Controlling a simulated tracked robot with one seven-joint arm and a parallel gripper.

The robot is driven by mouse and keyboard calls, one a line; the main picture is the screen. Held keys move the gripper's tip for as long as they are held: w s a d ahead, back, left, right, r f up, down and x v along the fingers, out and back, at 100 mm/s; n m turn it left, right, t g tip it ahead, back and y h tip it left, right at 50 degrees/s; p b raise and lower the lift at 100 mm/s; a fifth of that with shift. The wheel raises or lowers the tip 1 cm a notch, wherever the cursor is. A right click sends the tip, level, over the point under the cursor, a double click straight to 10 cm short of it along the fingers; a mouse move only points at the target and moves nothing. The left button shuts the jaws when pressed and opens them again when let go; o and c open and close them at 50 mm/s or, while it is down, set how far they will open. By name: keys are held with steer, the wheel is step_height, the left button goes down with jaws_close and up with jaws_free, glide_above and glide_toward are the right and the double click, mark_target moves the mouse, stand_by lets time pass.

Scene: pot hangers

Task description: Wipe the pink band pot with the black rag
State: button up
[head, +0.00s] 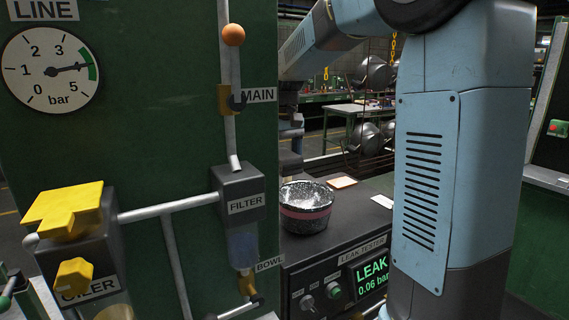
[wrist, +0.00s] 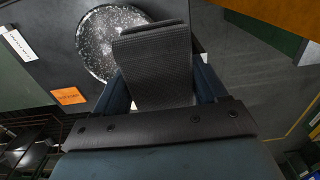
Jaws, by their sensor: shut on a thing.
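The pink band pot (head: 306,209) is a black, white-speckled pot with a dull pink band. It stands on the dark top of the leak tester, right of the filter. In the wrist view the speckled pot (wrist: 100,45) lies just beyond and left of the rag, its band not visible. My gripper (wrist: 160,82) is shut on the black rag (wrist: 155,68), a dark folded cloth between the two blue-grey fingers. The rag overlaps the pot's right edge in that view; I cannot tell whether they touch.
The green panel (head: 130,130) with gauge, pipes and filter (head: 240,190) stands close on the left. An orange-edged card (head: 341,182) and a white card (head: 382,201) lie right of the pot. Dark pots (head: 372,74) hang farther back. My own arm blocks much of the right.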

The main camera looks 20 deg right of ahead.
mark_target(284, 154)
steer(key=shift+r, duration=1.9)
